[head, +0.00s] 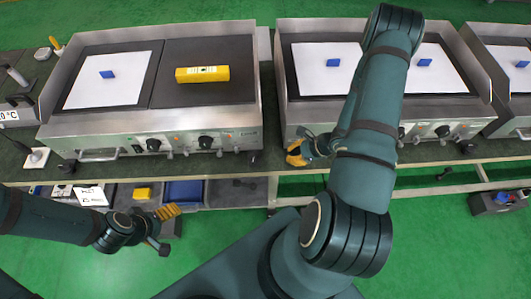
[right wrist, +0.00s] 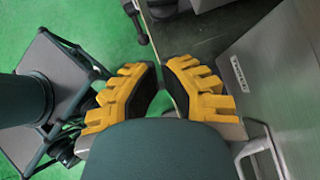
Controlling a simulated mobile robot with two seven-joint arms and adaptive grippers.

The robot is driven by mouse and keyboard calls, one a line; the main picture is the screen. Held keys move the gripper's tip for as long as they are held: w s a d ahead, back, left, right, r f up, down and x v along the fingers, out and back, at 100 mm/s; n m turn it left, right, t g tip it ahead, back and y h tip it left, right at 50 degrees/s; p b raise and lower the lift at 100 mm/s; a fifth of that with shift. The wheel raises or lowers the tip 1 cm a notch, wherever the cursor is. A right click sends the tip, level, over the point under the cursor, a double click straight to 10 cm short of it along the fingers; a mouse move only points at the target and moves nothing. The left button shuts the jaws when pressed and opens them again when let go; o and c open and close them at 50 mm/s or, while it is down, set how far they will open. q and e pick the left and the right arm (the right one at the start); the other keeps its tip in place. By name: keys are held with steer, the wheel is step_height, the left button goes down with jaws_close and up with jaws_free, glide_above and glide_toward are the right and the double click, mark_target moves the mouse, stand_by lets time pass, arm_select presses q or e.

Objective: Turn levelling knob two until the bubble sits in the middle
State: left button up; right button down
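A yellow spirit level (head: 202,74) lies on the dark right half of the left griddle (head: 205,105); its bubble is too small to read. Small black feet or knobs show under the griddle's front, at the left (head: 68,166) and right (head: 253,157); which is knob two, I cannot tell. My right gripper (head: 300,152) is at the front left corner of the middle griddle, right of the left griddle. In the right wrist view its yellow fingers (right wrist: 163,70) are slightly apart with nothing between them. My left gripper (head: 168,212) is low in front of the bench; its opening is unclear.
The middle griddle (head: 292,110) carries white sheets and blue blocks, partly behind my right arm. A third griddle (head: 508,90) stands at the far right.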

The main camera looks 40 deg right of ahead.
mark_target(259, 158)
steer(key=shift+m, duration=0.3)
steer(key=x, duration=0.6)
steer(key=d+b+x, duration=0.1)
steer(key=x, duration=0.2)
steer(key=shift+w+a+f, duration=0.1)
steer(key=shift+w+f, duration=0.05)
steer(key=shift+w, duration=0.15)
steer(key=w+a, duration=0.2)
steer(key=shift+w+a+f, duration=0.1)
steer(key=shift+w, duration=0.2)
steer(key=shift+w+a, duration=0.3)
steer(key=shift+w, duration=0.05)
